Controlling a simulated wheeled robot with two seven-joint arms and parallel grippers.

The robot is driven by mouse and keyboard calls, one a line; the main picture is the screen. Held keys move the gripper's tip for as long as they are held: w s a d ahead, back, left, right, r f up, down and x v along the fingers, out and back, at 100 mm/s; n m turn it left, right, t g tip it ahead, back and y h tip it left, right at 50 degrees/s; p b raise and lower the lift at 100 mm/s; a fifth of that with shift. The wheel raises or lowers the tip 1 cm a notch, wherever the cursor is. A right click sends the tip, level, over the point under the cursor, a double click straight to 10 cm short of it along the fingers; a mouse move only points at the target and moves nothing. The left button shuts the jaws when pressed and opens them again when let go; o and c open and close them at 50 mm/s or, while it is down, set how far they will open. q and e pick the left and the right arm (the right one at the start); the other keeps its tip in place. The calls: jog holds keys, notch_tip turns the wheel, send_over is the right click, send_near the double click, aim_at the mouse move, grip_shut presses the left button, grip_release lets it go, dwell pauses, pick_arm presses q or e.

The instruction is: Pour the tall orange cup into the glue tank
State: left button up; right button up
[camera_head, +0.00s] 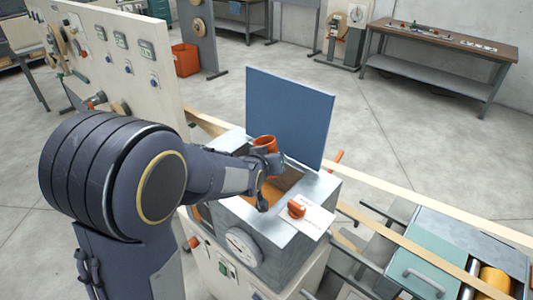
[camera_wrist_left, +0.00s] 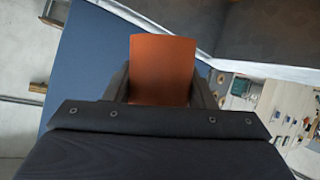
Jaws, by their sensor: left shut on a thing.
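The tall orange cup (camera_head: 265,144) is held by my left gripper (camera_head: 270,160) above the opening of the glue tank (camera_head: 270,234). In the left wrist view the cup (camera_wrist_left: 162,70) sits between the two dark fingers of the left gripper (camera_wrist_left: 162,88), which are shut on it. The cup's lower part is hidden behind the gripper in the head view, and I cannot see its contents. The tank is a grey metal box with an orange-brown inside, partly hidden by my left arm. Its blue lid (camera_head: 290,115) stands raised behind the opening. My right gripper is not in view.
A red-orange knob (camera_head: 297,208) sits on a white label at the tank's right front corner. A round gauge (camera_head: 242,246) is on the tank's front. A pale panel with meters (camera_head: 120,60) stands at the left. Rails and a teal cover (camera_head: 447,254) lie to the right.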

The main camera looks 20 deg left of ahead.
pick_arm(q)
jog(key=shift+s+d+r+n+g+h, duration=0.15)
jog(key=shift+n+g+h, duration=0.25)
jog(key=shift+n+h, duration=0.25)
jog(key=shift+h, duration=0.25)
jog(key=shift+s+d+r+n+g+h, duration=0.15)
jog(key=shift+d+n+g+h, duration=0.15)
jog(key=shift+n+h, duration=0.3)
jog(key=shift+n, duration=0.25)
